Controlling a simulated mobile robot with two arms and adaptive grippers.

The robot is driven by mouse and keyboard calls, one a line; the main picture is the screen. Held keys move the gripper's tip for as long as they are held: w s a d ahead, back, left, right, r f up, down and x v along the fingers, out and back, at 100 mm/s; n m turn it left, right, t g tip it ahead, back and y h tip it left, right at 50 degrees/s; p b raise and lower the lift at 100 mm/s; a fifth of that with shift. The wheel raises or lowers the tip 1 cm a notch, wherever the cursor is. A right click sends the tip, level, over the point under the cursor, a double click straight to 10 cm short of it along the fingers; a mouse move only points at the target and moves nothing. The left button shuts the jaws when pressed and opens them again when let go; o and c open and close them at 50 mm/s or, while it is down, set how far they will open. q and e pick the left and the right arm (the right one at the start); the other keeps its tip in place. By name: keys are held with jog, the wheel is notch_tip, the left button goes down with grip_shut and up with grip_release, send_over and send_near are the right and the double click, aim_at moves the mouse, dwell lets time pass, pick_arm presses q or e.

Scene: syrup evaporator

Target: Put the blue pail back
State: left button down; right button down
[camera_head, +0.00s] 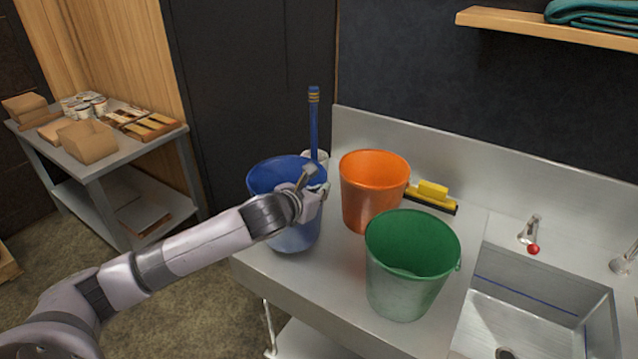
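The blue pail (291,238) stands upright at the left end of the steel counter, or just above it; I cannot tell whether its base touches. My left gripper (314,184) is at the right side of the pail's rim, with one finger showing over the pail's mouth. The gripper and wrist hide part of the pail's rim and front wall. I cannot tell whether the fingers are closed on the rim. My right gripper is not in view.
An orange pail (372,192) stands close right of the blue pail, and a green pail (405,285) stands nearer the front. A blue-handled brush (314,125) stands behind. A sink (540,300) is at right. A side table (150,150) holds boxes.

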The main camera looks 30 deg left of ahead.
pick_arm(q)
jog(key=shift+f, duration=1.3)
jog(key=c, duration=2.2)
grip_release()
jog(key=shift+f, duration=0.25)
jog(key=shift+o, duration=1.3)
jog(key=shift+s+r, duration=0.1)
jog(key=shift+s, duration=0.05)
jog(key=shift+o, duration=0.7)
jog(key=b+v, duration=0.2)
jog(key=v, duration=1)
jog(key=shift+d, duration=0.1)
